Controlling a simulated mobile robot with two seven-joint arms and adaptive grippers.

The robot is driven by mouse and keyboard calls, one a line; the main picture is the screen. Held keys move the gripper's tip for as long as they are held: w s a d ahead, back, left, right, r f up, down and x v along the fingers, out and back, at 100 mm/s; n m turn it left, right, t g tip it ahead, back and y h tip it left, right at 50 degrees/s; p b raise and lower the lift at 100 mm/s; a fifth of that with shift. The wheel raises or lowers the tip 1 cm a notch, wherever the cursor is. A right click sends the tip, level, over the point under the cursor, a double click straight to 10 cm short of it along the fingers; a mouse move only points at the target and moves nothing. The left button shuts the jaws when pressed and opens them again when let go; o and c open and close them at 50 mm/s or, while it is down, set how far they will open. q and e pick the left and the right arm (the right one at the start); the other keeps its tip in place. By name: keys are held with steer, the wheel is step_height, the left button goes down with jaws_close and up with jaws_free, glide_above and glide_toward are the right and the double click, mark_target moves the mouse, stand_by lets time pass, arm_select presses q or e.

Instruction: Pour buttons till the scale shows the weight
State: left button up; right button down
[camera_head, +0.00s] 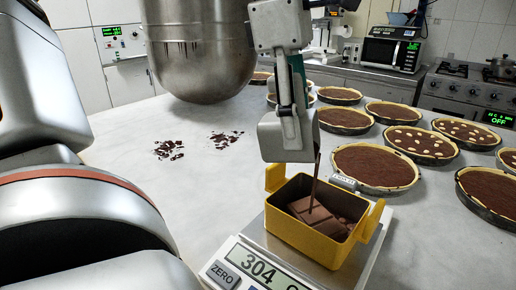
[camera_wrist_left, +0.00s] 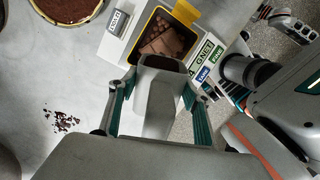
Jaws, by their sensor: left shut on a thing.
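The scale (camera_head: 372,252) stands at the front of the table, and its display reads 304 g. A yellow box (camera_head: 292,238) with two handles sits on the scale. Dark brown chocolate pieces (camera_head: 318,215) lie in it; they also show in the left wrist view (camera_wrist_left: 168,42). My left gripper (camera_wrist_left: 158,98) is shut on a grey scoop (camera_head: 274,138), held above the box and tipped toward it. A thin brown streak (camera_head: 316,178) runs from the scoop to the box. What looks like my right gripper (camera_wrist_left: 284,20) shows small at the upper right of the left wrist view.
Several chocolate tarts (camera_head: 375,166) stand on the right of the table, close behind the scale. A large metal bowl (camera_head: 200,60) hangs at the back. Brown crumbs (camera_head: 168,149) lie below it. The left-middle table is otherwise clear. A microwave (camera_head: 391,52) stands on the far counter.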

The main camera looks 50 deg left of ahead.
arm_select(q)
steer(key=shift+w+d+f+g+y, duration=0.3)
steer(key=shift+d+f+g+y, duration=0.15)
steer(key=shift+y, duration=0.35)
stand_by(3.7)
steer(key=shift+r, duration=0.1)
